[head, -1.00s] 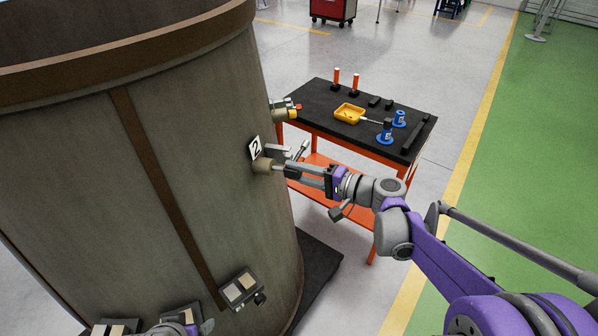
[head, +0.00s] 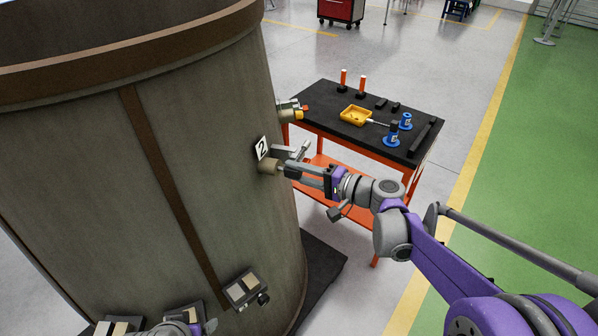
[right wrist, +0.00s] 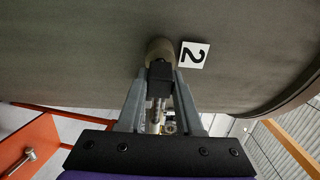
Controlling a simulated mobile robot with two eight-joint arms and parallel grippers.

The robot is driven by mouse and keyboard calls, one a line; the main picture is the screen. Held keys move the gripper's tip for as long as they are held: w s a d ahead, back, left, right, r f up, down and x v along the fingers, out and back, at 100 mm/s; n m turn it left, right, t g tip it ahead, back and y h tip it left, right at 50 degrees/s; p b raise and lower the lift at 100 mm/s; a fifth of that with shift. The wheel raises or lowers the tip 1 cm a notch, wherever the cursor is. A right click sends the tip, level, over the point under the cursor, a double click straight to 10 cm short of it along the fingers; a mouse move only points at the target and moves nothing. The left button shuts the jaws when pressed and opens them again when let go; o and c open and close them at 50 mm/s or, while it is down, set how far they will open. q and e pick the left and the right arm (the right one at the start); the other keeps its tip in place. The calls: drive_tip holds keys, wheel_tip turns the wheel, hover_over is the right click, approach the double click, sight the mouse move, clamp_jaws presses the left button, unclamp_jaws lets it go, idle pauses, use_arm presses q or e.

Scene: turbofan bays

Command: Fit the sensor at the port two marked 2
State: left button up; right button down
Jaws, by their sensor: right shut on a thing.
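The port two (head: 267,166) is a tan round boss on the side of the brown engine casing (head: 80,160). A white plate marked 2 (head: 262,148) is just above it, and this plate also shows in the right wrist view (right wrist: 194,55). My right gripper (head: 288,170) is shut on the sensor, a dark block with a metal stem (right wrist: 160,78). The sensor is in line with the boss (right wrist: 160,48) and its tip is at or very near the boss face. I cannot tell how far it is in.
Another fitting (head: 290,110) juts from the casing above port two.

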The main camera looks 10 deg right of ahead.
drive_tip(key=shift+x, duration=1.05)
drive_tip(key=shift+c, duration=2.4)
unclamp_jaws()
drive_tip(key=shift+s, duration=0.15)
drive_tip(key=b+v, duration=0.1)
drive_tip(key=v, duration=0.9)
drive_tip(key=shift+s+d, duration=0.3)
